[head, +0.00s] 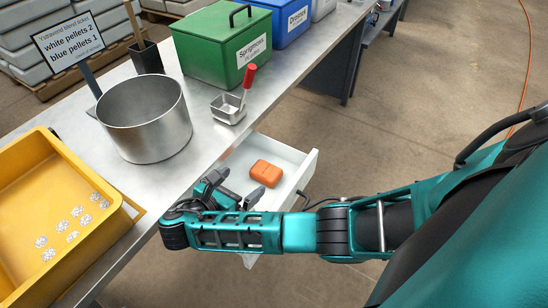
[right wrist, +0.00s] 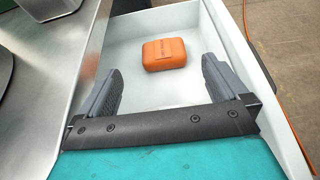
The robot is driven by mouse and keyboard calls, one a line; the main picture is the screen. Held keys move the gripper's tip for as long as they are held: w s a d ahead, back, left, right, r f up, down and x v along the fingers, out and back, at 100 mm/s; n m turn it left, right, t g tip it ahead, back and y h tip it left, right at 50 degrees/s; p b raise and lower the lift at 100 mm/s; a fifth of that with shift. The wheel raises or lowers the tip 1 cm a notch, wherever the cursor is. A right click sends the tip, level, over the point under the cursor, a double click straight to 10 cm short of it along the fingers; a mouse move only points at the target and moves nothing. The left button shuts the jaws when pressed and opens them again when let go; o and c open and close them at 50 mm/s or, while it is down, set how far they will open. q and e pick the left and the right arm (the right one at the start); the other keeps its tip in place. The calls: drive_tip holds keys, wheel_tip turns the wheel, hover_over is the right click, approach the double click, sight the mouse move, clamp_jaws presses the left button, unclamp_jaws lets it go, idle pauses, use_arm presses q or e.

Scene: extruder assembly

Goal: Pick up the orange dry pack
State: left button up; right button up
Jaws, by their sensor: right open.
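The orange dry pack (head: 265,173) is a small rounded block lying in an open white drawer (head: 300,163) below the table's edge. In the right wrist view the orange dry pack (right wrist: 164,54) lies on the drawer floor, ahead of the fingers and apart from them. My right gripper (head: 236,186) is open and empty, over the drawer, to the left of and nearer than the pack in the head view. Its two fingers (right wrist: 160,84) are spread wide in the right wrist view. My left gripper is not in view.
On the metal table (head: 190,178) stand a steel pot (head: 145,125), a scoop with a red handle (head: 230,108), a green box (head: 215,50) and a blue box (head: 290,22). A yellow tray (head: 118,215) with several white clumps is at left. The drawer walls (right wrist: 230,50) surround the pack.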

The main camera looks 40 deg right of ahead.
drive_tip(key=shift+w+d+f+b, duration=0.15)
drive_tip(key=shift+d+f+b, duration=0.1)
drive_tip(key=shift+f, duration=0.2)
drive_tip(key=shift+w+d+f+b, duration=0.1)
drive_tip(key=shift+d+f, duration=0.15)
drive_tip(key=shift+f, duration=0.2)
drive_tip(key=b, duration=0.2)
approach(270, 165)
drive_tip(key=x, duration=0.4)
drive_tip(key=shift+w+a+f, duration=0.1)
drive_tip(key=shift+a+f, duration=0.05)
drive_tip(key=b+x, duration=0.1)
drive_tip(key=x, duration=0.3)
drive_tip(key=shift+d+f, duration=0.1)
drive_tip(key=shift+d, duration=0.15)
drive_tip(key=shift+w+d+f, duration=0.15)
drive_tip(key=shift+w+d, duration=0.05)
drive_tip(key=shift+d, duration=0.25)
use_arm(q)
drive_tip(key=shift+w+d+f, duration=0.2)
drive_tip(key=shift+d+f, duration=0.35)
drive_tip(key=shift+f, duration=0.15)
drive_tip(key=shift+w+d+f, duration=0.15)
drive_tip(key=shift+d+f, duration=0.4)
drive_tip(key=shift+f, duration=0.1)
use_arm(e)
drive_tip(key=c, duration=0.7)
